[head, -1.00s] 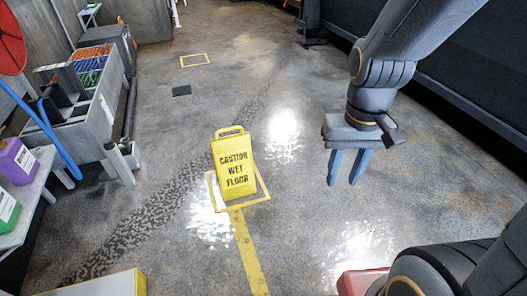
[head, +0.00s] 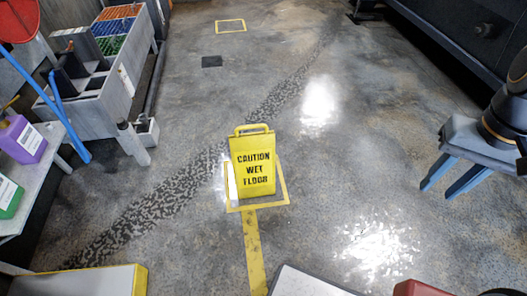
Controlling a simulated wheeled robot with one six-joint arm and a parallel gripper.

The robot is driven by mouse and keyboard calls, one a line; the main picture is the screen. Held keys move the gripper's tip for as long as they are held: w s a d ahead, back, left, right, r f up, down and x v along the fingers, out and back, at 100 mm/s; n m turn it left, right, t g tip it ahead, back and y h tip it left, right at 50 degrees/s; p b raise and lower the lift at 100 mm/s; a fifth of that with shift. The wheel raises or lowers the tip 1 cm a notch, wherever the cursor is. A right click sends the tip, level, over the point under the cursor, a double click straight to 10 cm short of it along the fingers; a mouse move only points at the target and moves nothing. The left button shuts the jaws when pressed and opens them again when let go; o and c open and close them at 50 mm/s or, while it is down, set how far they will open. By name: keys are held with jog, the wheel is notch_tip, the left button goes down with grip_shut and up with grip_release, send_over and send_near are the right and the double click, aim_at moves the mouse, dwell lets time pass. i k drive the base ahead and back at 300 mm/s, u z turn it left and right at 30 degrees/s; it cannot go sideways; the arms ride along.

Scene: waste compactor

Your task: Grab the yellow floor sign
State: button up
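The yellow floor sign (head: 254,168), with black lettering "CAUTION WET FLOOR" and a handle loop on top, stands upright on the floor near the middle of the head view. It stands inside a yellow taped square (head: 287,198). My gripper (head: 441,189) is at the right edge, well to the right of the sign and apart from it. Its two blue fingers point down and left with a gap between them. Nothing shows between them. Part of my arm is cut off by the right edge.
At the left stand a grey unit with coloured bins (head: 117,100) and a table (head: 43,190) with a purple jug (head: 22,139) and a green container (head: 9,197). A dark machine (head: 470,40) lines the upper right. Floor between sign and gripper is clear.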

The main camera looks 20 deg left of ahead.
aim_at(253, 154)
jog(key=u, duration=0.2)
jog(key=i, duration=0.65)
jog(key=u, duration=1.05)
jog(key=i, duration=0.5)
jog(key=u, duration=0.45)
